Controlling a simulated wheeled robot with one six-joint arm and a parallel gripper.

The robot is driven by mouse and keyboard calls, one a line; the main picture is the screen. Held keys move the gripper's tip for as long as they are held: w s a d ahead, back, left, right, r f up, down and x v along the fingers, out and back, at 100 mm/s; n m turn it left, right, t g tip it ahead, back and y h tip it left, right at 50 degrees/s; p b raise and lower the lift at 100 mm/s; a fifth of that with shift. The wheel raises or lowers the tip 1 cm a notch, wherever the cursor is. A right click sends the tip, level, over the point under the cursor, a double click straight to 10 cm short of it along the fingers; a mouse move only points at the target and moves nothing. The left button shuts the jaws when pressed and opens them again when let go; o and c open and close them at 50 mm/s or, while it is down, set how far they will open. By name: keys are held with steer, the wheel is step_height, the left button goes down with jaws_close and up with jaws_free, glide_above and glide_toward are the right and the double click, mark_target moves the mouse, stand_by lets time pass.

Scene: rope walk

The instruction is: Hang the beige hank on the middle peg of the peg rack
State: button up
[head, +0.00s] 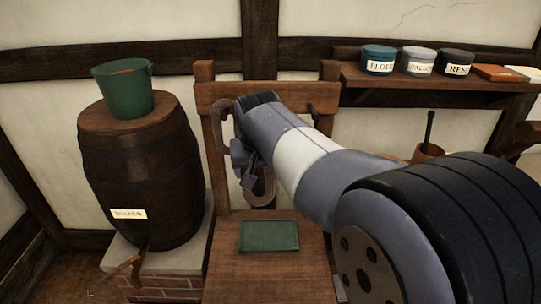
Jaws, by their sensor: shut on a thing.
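The peg rack (205,85) is a wooden frame standing at the back of the wooden bench. My gripper (247,178) is in front of its left half, pointing down and mostly hidden by my own arm. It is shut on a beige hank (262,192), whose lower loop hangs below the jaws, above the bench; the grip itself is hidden. A grey-brown loop (217,128) shows at the rack's left side, seemingly at the left peg. A dark peg (313,111) shows at the right. The middle peg is hidden behind my arm.
A green tray (268,249) lies on the bench (225,275) below my gripper. A water barrel (140,175) with a green bucket (124,92) stands left. A shelf (440,86) with labelled jars is at right; a mortar (428,153) is below it.

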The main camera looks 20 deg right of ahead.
steer(key=s+d+r+m+t+h+b, duration=0.1)
steer(key=s+r+t+h, duration=0.2)
steer(key=r, duration=0.4)
steer(key=shift+y, duration=0.6)
steer(key=shift+w+d+f+p, duration=0.15)
steer(key=shift+w+d, duration=0.35)
steer(key=shift+w, duration=0.3)
steer(key=shift+w+d+p, duration=0.2)
steer(key=shift+w+d, duration=0.25)
steer(key=shift+w, duration=0.4)
steer(key=shift+w+d+f+p, duration=0.15)
steer(key=shift+w+d, duration=0.35)
steer(key=shift+w, duration=0.3)
steer(key=shift+w+d+f+p, duration=0.15)
steer(key=shift+w+d, duration=0.25)
steer(key=shift+w, duration=0.5)
steer(key=shift+w+d+f+p, duration=0.1)
steer(key=shift+w+d+f, duration=0.2)
steer(key=shift+w, duration=0.6)
steer(key=shift+w+d+f+p, duration=0.1)
steer(key=shift+w+d, duration=0.35)
steer(key=shift+w, duration=0.45)
steer(key=o, duration=1.2)
